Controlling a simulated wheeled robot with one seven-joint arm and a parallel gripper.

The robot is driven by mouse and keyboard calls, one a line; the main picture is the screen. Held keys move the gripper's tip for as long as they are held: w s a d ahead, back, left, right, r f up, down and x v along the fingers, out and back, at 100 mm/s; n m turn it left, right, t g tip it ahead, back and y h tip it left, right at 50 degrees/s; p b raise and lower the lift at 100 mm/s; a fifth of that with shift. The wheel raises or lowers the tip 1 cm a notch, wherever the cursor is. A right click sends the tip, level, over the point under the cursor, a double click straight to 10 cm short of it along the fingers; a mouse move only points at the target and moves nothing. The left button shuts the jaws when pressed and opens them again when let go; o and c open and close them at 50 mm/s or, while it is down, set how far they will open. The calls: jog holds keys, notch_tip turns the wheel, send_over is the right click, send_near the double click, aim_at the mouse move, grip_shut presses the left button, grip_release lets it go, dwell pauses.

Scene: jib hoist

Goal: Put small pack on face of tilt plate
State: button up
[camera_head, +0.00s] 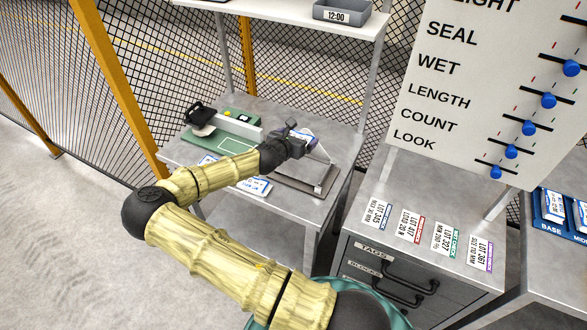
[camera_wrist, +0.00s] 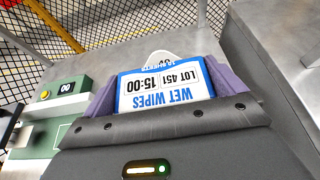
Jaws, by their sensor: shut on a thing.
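My gripper (camera_head: 292,142) is shut on a small blue-and-white wet wipes pack (camera_wrist: 160,92). In the wrist view the pack sits between the two purple finger pads, its label upside down and reading LOT 451 and 15:00. In the head view only a bit of the pack (camera_head: 304,135) shows behind the gripper. The tilt plate appears to be the grey plate (camera_head: 312,178) on the bench, partly behind and below my gripper. I cannot tell whether the pack touches it. The far end of the pack is partly visible; its underside is hidden.
A green device (camera_head: 232,138) with a black-handled part stands on the bench (camera_head: 270,112) to the left. Another blue-and-white pack (camera_head: 254,187) lies near the bench's front edge. A shelf (camera_head: 300,18) with a grey bin (camera_head: 342,12) is above. A drawer cabinet (camera_head: 425,240) stands to the right.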

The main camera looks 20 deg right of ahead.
jog(key=shift+w+f, duration=0.2)
jog(key=shift+f, duration=0.25)
jog(key=shift+r, duration=0.1)
jog(key=shift+s, duration=0.1)
send_over(296, 166)
jog(key=shift+d+f+p, duration=0.1)
jog(key=shift+f+p, duration=0.2)
jog(key=shift+f, duration=2.85)
jog(key=shift+f, duration=1.85)
